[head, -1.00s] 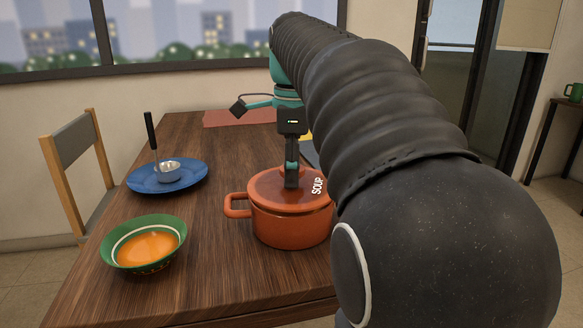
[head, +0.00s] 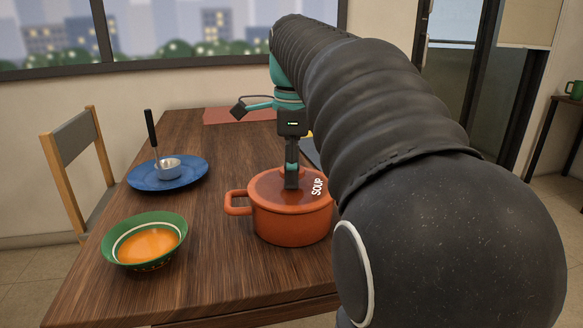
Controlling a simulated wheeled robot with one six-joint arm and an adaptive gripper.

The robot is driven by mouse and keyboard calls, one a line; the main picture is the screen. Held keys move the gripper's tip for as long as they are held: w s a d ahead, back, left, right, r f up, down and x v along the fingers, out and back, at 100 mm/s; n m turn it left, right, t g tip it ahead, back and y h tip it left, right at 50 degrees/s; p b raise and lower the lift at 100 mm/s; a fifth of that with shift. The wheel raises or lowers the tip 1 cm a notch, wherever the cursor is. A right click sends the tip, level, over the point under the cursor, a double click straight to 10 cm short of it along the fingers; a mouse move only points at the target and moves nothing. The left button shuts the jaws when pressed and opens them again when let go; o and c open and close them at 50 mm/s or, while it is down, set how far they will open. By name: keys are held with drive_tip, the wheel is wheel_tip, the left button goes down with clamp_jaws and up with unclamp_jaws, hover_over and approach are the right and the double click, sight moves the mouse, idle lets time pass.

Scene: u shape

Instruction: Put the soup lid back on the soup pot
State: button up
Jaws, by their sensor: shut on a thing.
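The orange soup pot (head: 285,226) stands on the wooden table, its left handle showing and its right side partly hidden by my arm. The reddish-brown soup lid (head: 268,186), marked SOUP in white, lies level on top of the pot, its edge along the rim. I cannot tell whether it is fully seated. My gripper (head: 292,183) points straight down at the middle of the lid and is shut on it there; the fingers hide the part that they grip.
A green bowl of orange soup (head: 145,240) stands at the front left of the table (head: 190,275). Behind it a ladle (head: 155,145) rests on a blue plate (head: 195,176). A red mat (head: 238,117) lies at the back. A chair (head: 75,150) stands at the left.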

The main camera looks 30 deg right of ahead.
drive_tip(key=shift+f, duration=0.15)
drive_tip(key=o, duration=1.4)
drive_tip(key=shift+r+p, duration=1.5)
drive_tip(key=shift+r, duration=2.5)
